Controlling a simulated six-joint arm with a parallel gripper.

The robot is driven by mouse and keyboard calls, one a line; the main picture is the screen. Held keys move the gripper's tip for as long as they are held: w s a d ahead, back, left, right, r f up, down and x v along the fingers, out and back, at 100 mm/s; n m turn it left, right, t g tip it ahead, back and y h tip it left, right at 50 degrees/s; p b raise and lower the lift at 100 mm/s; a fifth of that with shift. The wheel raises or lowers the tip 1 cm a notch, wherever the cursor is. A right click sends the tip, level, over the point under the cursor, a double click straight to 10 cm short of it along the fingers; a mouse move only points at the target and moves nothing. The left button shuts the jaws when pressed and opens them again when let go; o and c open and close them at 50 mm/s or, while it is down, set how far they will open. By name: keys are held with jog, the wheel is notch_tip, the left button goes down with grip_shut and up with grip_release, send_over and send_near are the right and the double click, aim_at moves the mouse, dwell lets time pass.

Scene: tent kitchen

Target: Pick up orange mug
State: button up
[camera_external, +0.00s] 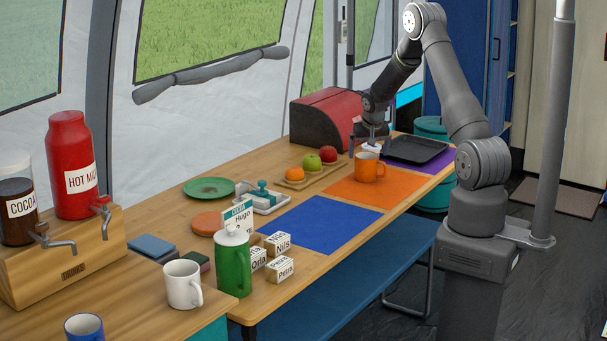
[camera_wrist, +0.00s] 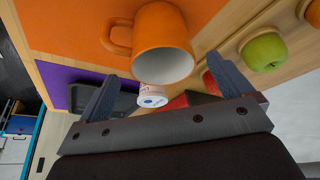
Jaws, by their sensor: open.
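The orange mug (camera_external: 368,167) stands upright on an orange mat (camera_external: 345,194) towards the far end of the table. In the wrist view the orange mug (camera_wrist: 150,40) shows its open rim and its handle on the left. My gripper (camera_external: 374,146) is just behind and above the mug in the external view. In the wrist view my gripper (camera_wrist: 165,85) has its two fingers spread wide apart, with the mug beyond them. Nothing is held. A small white cup-like item (camera_wrist: 152,97) shows between the fingers, below the mug's rim.
A wooden board (camera_external: 300,181) with an orange, a green apple (camera_external: 312,162) and a red fruit (camera_external: 329,155) lies left of the mug. A dark tray (camera_external: 416,149) on a purple mat lies to its right. A red box (camera_external: 325,117) stands behind. The blue mat (camera_external: 318,224) is clear.

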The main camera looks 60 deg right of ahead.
aim_at(371, 169)
jog(key=shift+a+x, duration=0.2)
jog(key=shift+x, duration=2.45)
jog(key=c, duration=1.1)
